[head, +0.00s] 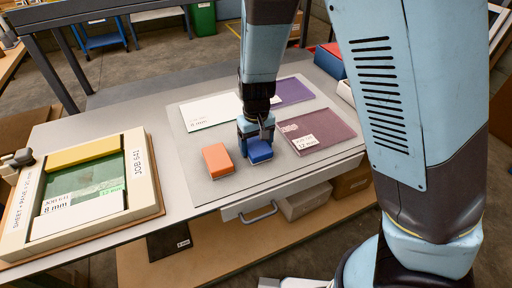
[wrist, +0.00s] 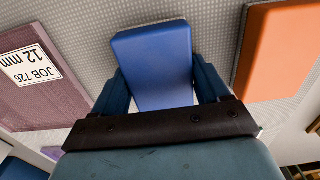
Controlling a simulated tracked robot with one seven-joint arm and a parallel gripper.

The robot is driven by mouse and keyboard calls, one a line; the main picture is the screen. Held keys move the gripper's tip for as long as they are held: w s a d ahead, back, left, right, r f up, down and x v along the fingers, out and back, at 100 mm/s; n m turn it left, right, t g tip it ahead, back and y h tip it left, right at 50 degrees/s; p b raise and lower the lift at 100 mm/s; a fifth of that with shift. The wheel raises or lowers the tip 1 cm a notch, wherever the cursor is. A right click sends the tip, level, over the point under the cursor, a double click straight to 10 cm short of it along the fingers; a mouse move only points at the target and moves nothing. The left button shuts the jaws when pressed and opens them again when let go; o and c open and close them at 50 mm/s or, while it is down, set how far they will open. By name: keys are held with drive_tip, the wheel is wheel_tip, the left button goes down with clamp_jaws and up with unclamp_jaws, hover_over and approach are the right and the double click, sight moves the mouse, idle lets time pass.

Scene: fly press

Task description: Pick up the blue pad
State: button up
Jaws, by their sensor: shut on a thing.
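The blue pad (head: 259,151) is at the front middle of the grey mat in the head view, under my gripper (head: 258,140). In the wrist view the blue pad (wrist: 153,58) sits between the two fingers of my gripper (wrist: 158,85), with a finger against each side. The gripper is shut on it. A pale layer shows along the pad's lower edge. I cannot tell whether the pad touches the mat or is slightly above it.
An orange pad (head: 218,160) lies just left of the blue pad. A mauve sheet labelled 12 mm (head: 325,130) lies to the right, a purple sheet (head: 292,91) and a white sheet (head: 208,112) behind. A cream frame (head: 140,165) stands at the left.

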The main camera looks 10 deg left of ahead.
drive_tip(key=c, duration=0.3)
drive_tip(key=shift+c, duration=0.2)
drive_tip(key=shift+r, duration=0.1)
drive_tip(key=shift+r, duration=0.25)
wheel_tip(320, 180, up, 2)
drive_tip(key=shift+r, duration=0.1)
drive_tip(key=s+d+r, duration=0.7)
drive_tip(key=s+r, duration=0.3)
drive_tip(key=s, duration=0.2)
drive_tip(key=shift+d, duration=0.2)
